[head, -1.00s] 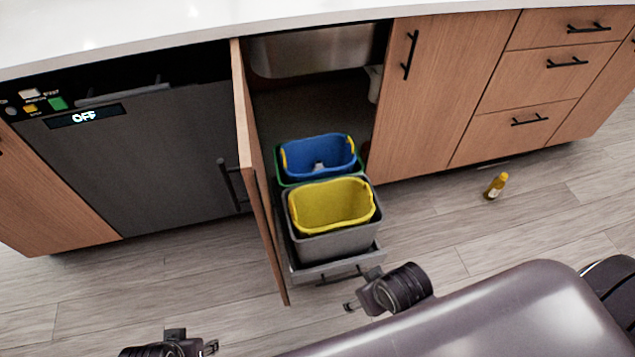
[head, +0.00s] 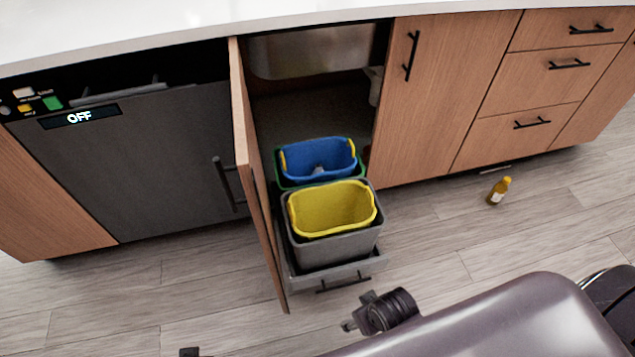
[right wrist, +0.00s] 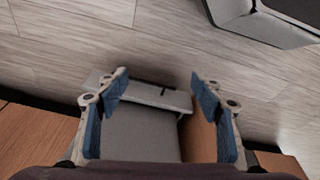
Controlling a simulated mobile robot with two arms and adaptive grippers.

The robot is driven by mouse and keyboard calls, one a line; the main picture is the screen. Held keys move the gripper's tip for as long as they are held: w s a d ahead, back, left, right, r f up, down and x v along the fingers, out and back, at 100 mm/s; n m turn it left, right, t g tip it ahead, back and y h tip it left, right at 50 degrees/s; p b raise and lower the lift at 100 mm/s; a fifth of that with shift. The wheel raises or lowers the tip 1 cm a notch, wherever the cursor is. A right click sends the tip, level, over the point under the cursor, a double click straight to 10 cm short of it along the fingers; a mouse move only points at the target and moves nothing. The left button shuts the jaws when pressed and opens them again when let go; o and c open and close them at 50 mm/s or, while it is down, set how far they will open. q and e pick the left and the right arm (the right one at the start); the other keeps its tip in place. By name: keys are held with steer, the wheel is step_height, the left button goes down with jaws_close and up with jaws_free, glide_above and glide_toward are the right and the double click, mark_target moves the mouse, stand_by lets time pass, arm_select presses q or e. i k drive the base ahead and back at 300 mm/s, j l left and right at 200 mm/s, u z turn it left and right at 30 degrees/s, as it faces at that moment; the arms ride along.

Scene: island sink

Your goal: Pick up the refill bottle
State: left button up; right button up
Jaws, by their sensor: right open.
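My right gripper (head: 348,326) is over the floor near the pull-out's front, well left of the bottle. In the right wrist view it is open (right wrist: 160,90), with nothing between its blue-padded fingers. Only a dark tip of my left gripper (head: 189,352) shows at the bottom edge of the head view.
The open cabinet door (head: 258,180) juts out beside a pulled-out rack with a grey bin (head: 335,250), a yellow bucket (head: 332,210) and a blue bucket (head: 318,160). A small pale item lies in the blue bucket. Floor around the bottle is clear.

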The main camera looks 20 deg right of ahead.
mark_target(500, 189)
steer(key=z, duration=1.95)
